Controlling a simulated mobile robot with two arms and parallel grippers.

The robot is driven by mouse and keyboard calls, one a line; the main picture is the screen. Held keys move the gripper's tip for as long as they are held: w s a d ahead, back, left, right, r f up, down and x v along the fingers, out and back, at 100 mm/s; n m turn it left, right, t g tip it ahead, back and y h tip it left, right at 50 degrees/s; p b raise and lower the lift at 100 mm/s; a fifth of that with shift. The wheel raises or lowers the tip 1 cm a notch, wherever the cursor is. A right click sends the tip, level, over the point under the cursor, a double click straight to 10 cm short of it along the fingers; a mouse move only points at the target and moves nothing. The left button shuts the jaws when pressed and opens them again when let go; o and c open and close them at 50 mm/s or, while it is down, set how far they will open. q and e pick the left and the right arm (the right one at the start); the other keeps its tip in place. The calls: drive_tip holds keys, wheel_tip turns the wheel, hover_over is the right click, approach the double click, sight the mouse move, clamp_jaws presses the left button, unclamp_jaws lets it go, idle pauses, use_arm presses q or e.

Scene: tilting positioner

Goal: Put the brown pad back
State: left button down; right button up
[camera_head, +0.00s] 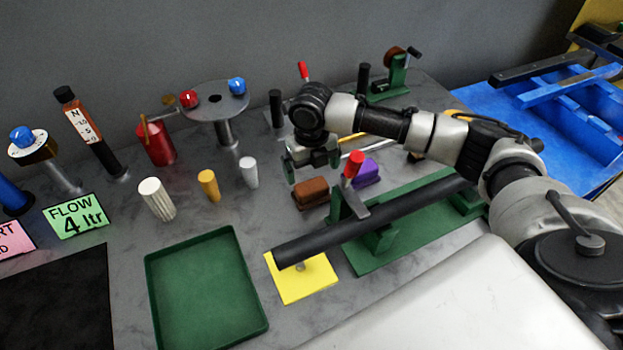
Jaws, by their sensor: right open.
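The brown pad (311,193) is a small brown block on the grey table, just left of the green stand with the dark bar. My right gripper (312,172) is open and empty, pointing down above and slightly behind the brown pad. It looks apart from the pad. A purple pad (366,173) lies to the right of the brown one, partly hidden behind a red-handled lever (353,165). My left gripper is not in view.
A dark bar (375,222) on a green stand (385,250) lies close to the pad. A green tray (207,290) and yellow plate (305,283) are in front. White (249,172), yellow (208,185) and ribbed (156,198) pegs stand to the left.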

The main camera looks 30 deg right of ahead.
sight(311, 185)
wheel_tip(311, 185, up, 7)
drive_tip(key=shift+r+b, duration=0.2)
drive_tip(key=shift+b, duration=0.2)
